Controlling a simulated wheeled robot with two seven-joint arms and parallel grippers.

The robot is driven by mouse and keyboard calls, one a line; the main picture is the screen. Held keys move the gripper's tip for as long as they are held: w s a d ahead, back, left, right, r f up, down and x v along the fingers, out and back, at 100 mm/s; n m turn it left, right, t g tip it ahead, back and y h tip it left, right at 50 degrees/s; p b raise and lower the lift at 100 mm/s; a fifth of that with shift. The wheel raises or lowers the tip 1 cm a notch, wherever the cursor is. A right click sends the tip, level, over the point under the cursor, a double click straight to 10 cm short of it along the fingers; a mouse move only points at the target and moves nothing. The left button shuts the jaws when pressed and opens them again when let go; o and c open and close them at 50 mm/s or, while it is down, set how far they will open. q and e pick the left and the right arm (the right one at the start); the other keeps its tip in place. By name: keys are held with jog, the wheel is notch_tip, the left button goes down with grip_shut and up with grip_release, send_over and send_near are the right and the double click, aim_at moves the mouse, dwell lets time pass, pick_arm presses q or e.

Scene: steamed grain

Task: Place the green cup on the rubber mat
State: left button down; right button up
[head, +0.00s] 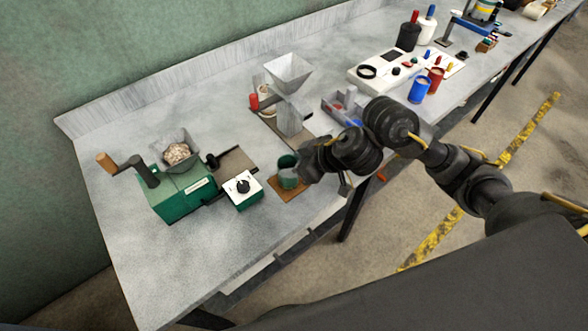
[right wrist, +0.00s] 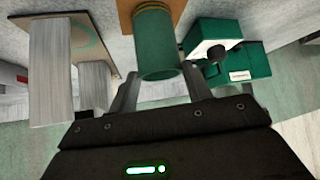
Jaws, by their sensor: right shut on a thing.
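The green cup (head: 288,172) is upright over the brown rubber mat (head: 283,194) near the front edge of the bench. Its base appears on or just above the mat; I cannot tell if they touch. My right gripper (head: 304,168) reaches in from the right and is shut on the cup. In the right wrist view the cup (right wrist: 157,48) is between the two fingers of the gripper (right wrist: 160,92), with the mat (right wrist: 125,14) behind its base. My left gripper is not in view.
A green grinder (head: 182,190) with a crank and a hopper of grain stands left of the mat. A green box with a dial (head: 242,190) sits close beside the mat. A grey funnel stand (head: 290,105) is behind. The bench's left front is clear.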

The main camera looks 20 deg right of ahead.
jog(key=shift+s, duration=0.15)
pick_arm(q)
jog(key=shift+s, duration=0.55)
pick_arm(e)
jog(key=o, duration=1.3)
jog(key=shift+o, duration=0.2)
jog(key=shift+r, duration=0.1)
jog(key=shift+d+r+p, duration=0.15)
jog(key=shift+r+p, duration=0.1)
jog(key=shift+p, duration=0.15)
pick_arm(q)
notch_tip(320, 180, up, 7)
jog(key=p, duration=0.7)
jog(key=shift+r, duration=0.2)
pick_arm(e)
jog(key=v, duration=1.1)
jog(key=shift+s, duration=0.3)
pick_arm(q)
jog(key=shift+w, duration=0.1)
